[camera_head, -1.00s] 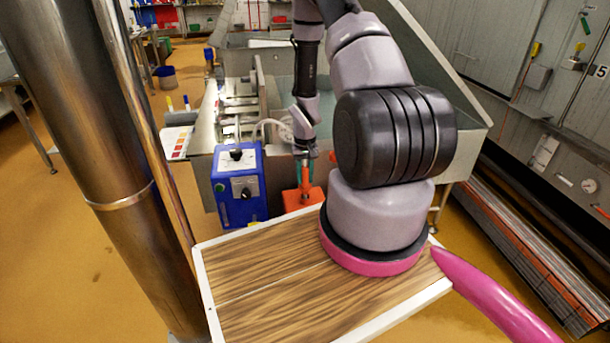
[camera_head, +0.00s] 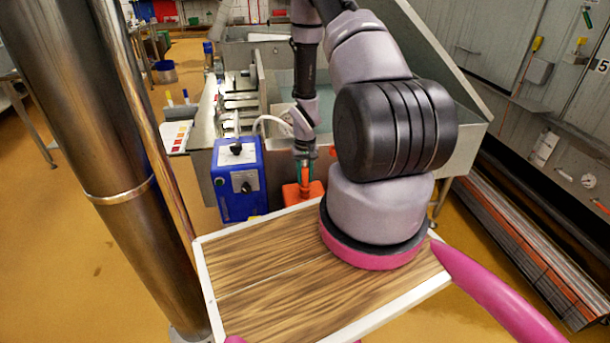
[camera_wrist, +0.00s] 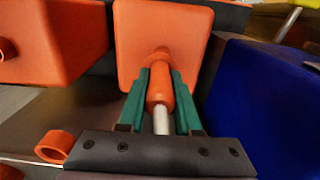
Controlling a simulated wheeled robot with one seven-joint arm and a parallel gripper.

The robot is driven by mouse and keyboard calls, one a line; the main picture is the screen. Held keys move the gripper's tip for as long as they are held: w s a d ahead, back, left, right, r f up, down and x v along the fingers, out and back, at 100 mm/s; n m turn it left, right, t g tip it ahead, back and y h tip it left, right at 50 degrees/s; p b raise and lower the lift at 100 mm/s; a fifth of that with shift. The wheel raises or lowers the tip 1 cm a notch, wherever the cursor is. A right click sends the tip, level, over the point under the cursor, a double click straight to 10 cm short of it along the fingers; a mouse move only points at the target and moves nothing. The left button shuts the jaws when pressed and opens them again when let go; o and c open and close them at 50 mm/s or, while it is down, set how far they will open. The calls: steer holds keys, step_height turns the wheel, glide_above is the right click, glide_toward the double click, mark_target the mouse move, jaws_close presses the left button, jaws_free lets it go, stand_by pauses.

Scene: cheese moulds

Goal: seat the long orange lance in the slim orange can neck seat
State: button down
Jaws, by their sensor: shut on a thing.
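My gripper (camera_wrist: 158,100) has two green fingers, shut on the long orange lance (camera_wrist: 160,85). The lance has an orange body and a silver shaft, which shows between the fingers. Its far end meets an orange can (camera_wrist: 135,30) in the wrist view; I cannot tell whether it is inside the neck or only in front of it. In the head view my gripper (camera_head: 304,168) points down over an orange can (camera_head: 290,194), just behind the wooden board. The neck seat is hidden there by the fingers.
A blue box with dials (camera_head: 238,182) stands close left of the can; its side fills the right of the wrist view (camera_wrist: 260,105). Another orange block (camera_wrist: 55,45) and an orange ring (camera_wrist: 53,147) are at the left there. A white-edged wooden board (camera_head: 265,290) lies in front.

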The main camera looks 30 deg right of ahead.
steer(key=shift+f, duration=0.9)
steer(key=c, duration=0.5)
jaws_free()
step_height(320, 180, up, 11)
steer(key=shift+f, duration=0.1)
stand_by(0.4)
